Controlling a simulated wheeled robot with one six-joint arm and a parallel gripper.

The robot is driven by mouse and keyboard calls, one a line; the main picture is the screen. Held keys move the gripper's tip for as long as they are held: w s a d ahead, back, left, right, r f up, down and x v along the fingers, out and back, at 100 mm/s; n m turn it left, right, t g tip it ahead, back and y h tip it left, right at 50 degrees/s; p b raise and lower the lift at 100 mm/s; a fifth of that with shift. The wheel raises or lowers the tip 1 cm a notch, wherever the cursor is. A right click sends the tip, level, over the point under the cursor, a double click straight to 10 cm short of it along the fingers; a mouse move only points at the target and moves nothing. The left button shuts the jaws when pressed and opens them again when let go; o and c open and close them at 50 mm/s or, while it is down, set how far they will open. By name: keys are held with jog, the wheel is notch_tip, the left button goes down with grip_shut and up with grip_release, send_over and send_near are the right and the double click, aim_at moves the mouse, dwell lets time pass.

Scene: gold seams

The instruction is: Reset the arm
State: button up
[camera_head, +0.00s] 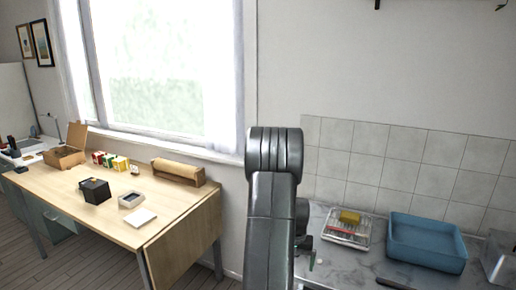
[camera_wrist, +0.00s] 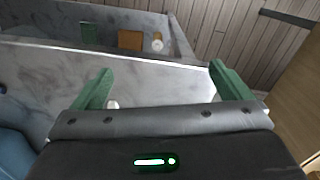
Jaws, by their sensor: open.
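My gripper (camera_wrist: 158,88) shows in the wrist view with its two green fingers spread wide apart. It is open, and nothing is between the fingers. A grey stone-like counter lies beyond and below it. In the head view my dark grey arm rises in the middle of the picture, in front of the wall and the counter. The gripper itself is mostly hidden behind the arm there.
A wooden table (camera_head: 181,200) at left bears a black box (camera_head: 95,191), an open cardboard box (camera_head: 66,156) and a brown roll (camera_head: 177,171). The grey counter (camera_head: 345,268) at right holds a blue basin (camera_head: 426,243) and a white rack (camera_head: 347,230) with a yellow sponge (camera_head: 350,216).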

jog(key=s+a+f+n, duration=0.1)
jog(key=a+f, duration=0.3)
jog(key=a, duration=0.5)
jog(key=shift+s+f+n, duration=0.2)
jog(key=shift+s+n, duration=0.1)
jog(key=shift+s, duration=0.6)
jog(key=shift+a, duration=0.1)
